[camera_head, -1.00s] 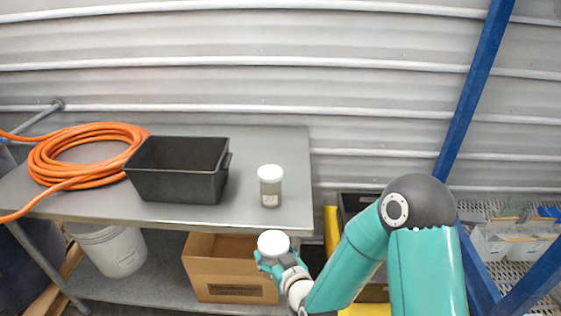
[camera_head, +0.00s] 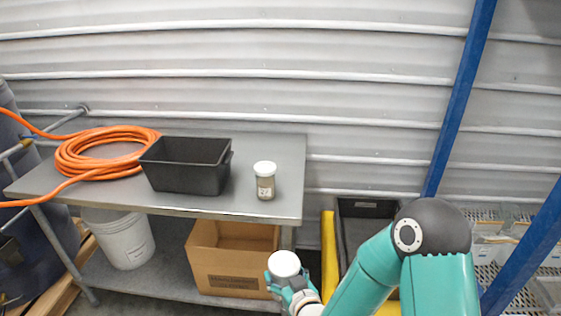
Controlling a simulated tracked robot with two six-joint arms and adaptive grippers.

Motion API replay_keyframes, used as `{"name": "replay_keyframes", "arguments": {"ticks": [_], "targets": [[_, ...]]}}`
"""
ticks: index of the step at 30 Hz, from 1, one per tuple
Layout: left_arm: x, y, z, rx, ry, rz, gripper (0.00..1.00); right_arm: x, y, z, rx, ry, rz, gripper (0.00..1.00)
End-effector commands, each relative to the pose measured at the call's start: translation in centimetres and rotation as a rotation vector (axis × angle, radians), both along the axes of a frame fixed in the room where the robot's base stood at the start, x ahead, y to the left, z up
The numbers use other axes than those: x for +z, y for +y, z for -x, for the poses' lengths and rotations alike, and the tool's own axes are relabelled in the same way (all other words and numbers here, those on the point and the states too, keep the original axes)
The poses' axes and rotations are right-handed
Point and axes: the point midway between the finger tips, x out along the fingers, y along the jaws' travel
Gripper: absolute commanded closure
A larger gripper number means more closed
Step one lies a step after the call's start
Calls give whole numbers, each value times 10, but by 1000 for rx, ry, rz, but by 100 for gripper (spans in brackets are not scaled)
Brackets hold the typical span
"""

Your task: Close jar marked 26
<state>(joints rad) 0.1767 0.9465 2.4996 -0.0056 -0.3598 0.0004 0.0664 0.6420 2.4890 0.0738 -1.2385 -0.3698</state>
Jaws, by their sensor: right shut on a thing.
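A small clear jar with a white lid (camera_head: 265,180) stands upright on the grey metal table near its right edge. Its label carries a number starting with 2; the second digit looks like 7 but is too small to be sure. My right gripper (camera_head: 291,291) is shut on a white round-topped thing (camera_head: 284,264) in front of the table, below the tabletop's level in the picture. I see only its white round top and side, so I cannot tell if it is a lid alone or a lidded jar. My left gripper is not in view.
On the table (camera_head: 235,203) are a black open bin (camera_head: 189,180) and a coiled orange hose (camera_head: 82,166). Below are a cardboard box (camera_head: 222,276) and a white bucket (camera_head: 120,248). A dark crate (camera_head: 365,205) and a blue post (camera_head: 459,97) stand to the right.

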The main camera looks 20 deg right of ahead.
Motion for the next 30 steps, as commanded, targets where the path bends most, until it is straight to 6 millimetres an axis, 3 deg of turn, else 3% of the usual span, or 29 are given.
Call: {"name": "replay_keyframes", "arguments": {"ticks": [18,30], "targets": [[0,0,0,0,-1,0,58,0,15,-5,27,-1,0,100],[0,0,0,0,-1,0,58,1,10,-4,16,-2,1,100]]}}
